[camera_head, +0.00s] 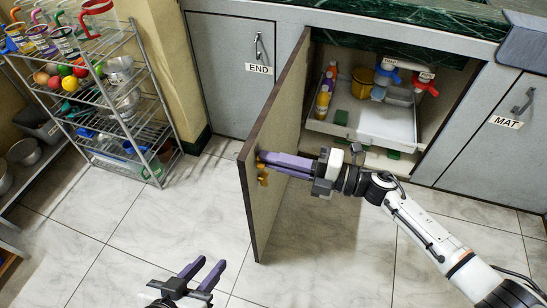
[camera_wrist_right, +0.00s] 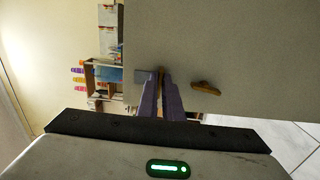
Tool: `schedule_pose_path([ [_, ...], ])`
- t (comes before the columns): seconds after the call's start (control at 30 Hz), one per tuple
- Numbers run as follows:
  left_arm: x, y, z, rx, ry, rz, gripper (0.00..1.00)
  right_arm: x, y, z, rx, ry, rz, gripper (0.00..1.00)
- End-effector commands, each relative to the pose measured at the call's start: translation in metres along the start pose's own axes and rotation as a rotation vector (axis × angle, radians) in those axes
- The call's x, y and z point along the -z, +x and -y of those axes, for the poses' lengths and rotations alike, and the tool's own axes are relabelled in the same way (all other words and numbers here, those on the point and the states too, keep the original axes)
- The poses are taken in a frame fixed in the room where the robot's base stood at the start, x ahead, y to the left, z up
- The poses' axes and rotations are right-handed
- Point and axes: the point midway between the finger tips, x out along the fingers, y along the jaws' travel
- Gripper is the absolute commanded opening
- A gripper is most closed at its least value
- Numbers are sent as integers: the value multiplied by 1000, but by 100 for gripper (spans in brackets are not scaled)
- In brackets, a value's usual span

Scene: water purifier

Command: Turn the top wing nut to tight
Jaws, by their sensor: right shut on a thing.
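My right gripper (camera_head: 262,162) reaches left to the inner face of the open cabinet door (camera_head: 274,130). In the right wrist view its purple fingers (camera_wrist_right: 161,76) are shut on the top wing nut (camera_wrist_right: 161,72), a small yellow-brown piece mostly hidden between the fingertips. A second wing nut, the lower one (camera_wrist_right: 206,88), sits on the same door face, apart from the fingers, with its wings nearly level in that view. It also shows just below the fingers in the head view (camera_head: 263,181). My left gripper (camera_head: 211,261) is open and empty above the floor at the bottom.
The open cabinet holds a tray (camera_head: 347,131) with bottles and a yellow pot (camera_head: 362,82). Valves with blue (camera_head: 388,69) and red (camera_head: 425,84) handles are at its back right. A wire rack (camera_head: 130,100) with kitchenware stands at left. The floor before the cabinet is clear.

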Motion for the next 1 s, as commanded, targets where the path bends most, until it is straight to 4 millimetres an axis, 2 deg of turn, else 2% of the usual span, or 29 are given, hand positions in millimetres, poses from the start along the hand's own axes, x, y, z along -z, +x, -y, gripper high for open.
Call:
schedule_pose_path([
  [0.27,0,0,0,0,0,1,31,0,0,0,-1,4,1,0],
  [0.3,0,0,0,0,0,1,31,0,0,0,-1,4,1,13],
  [0.37,0,0,0,0,0,1,31,0,0,0,-1,4,1,23],
  [0.4,0,0,0,0,0,1,31,0,0,0,-1,3,1,25],
  [0.7,0,0,0,0,0,1,31,0,-2,0,0,2,1,25],
  [0.87,2,-2,0,0,2,1,31,0,-21,0,3,1,2,25],
  [1.0,2,-2,0,1,4,4,31,0,-50,0,4,2,2,25],
])
